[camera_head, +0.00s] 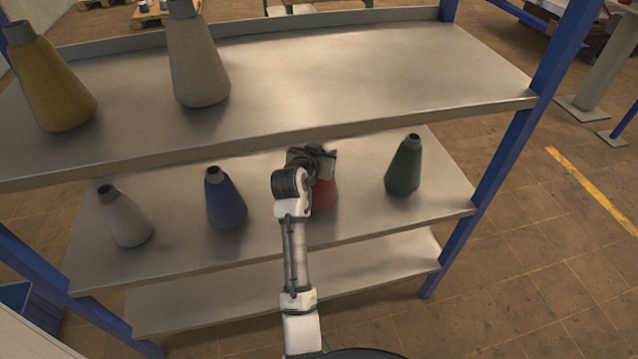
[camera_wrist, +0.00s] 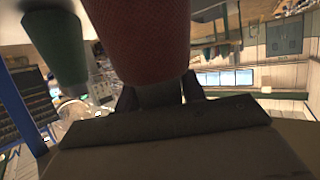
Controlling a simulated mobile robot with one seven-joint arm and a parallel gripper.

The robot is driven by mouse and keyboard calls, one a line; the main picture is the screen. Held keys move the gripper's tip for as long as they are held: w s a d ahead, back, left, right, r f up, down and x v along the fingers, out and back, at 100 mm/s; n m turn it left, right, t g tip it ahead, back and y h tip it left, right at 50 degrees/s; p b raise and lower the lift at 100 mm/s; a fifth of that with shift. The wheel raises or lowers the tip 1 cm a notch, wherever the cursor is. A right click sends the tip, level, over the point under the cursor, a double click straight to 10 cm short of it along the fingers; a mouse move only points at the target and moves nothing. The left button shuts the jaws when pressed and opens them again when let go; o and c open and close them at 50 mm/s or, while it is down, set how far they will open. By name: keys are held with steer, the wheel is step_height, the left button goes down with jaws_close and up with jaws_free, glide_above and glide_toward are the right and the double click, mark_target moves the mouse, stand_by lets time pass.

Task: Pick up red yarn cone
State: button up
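The red yarn cone (camera_head: 324,194) stands on the middle shelf between the blue and green cones, its top hidden behind my arm in the head view. In the wrist view the red cone (camera_wrist: 143,40) fills the upper middle, its dark narrow tip pointing down toward my gripper. My gripper (camera_wrist: 160,92) has one dark finger on each side of that tip. The fingers lie close against the tip; I cannot tell whether they press on it. In the head view my gripper (camera_head: 318,160) is at the cone's top and mostly hidden.
On the same middle shelf (camera_head: 262,232) stand a white cone (camera_head: 128,218), a blue cone (camera_head: 226,200) and a green cone (camera_head: 404,166). The upper shelf (camera_head: 400,70) overhangs behind my arm and holds a yellow cone (camera_head: 50,82) and a beige cone (camera_head: 197,62). A blue post (camera_head: 510,160) bounds the right side.

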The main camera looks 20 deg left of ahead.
jaws_close()
steer(key=shift+r, duration=0.15)
